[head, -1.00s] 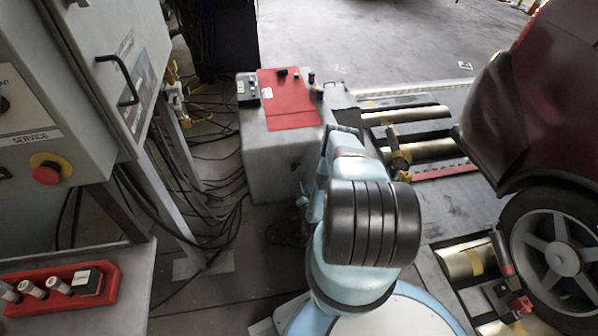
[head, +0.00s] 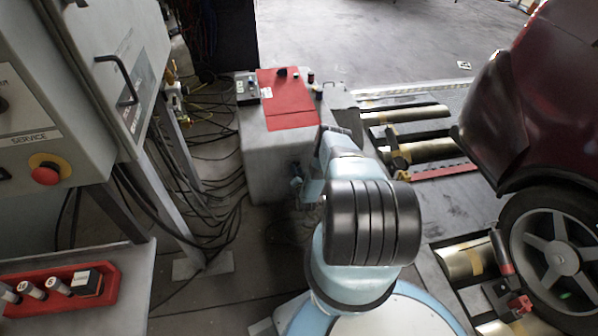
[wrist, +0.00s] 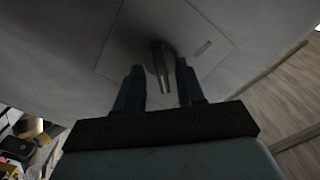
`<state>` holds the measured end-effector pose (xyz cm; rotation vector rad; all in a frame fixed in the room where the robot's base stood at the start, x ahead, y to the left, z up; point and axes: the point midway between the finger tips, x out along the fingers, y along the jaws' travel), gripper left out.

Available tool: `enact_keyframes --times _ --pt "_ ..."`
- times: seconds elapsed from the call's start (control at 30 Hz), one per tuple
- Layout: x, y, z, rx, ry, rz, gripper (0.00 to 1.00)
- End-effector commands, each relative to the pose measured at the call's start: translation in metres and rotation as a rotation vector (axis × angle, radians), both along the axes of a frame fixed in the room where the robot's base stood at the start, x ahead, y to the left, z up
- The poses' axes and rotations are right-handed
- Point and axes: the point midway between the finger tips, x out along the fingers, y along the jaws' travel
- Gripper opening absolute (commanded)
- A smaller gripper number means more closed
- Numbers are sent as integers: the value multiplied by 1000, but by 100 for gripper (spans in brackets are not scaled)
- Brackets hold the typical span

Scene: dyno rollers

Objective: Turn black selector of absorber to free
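The absorber looks to be the grey box (head: 275,155) with a red top panel, in the middle of the head view. In the wrist view a narrow dark-grey lever (wrist: 160,68), apparently the selector, sticks out from a square plate (wrist: 126,50) on a grey face. My gripper (wrist: 160,82) is open, with one finger on each side of the lever's outer end. Gaps show on both sides, so it does not appear to grip the lever. In the head view my gripper (head: 297,183) is low at the box's front face, and the selector is not visible there.
Small black knobs (head: 282,73) sit on the red top (head: 290,105). Cables (head: 205,180) lie on the floor left of the box. A grey cabinet (head: 60,90) with a red emergency button (head: 46,170) stands left. Rollers (head: 410,115) and a dark red car (head: 540,90) are right.

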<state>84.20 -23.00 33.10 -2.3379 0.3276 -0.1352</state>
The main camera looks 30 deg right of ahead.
Motion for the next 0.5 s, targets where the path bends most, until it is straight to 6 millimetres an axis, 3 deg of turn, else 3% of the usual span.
enact_keyframes --times 0.13,0.5 --pt "0 0 0 0 0 0 38" --pt "0 0 0 0 -1 -1 3"
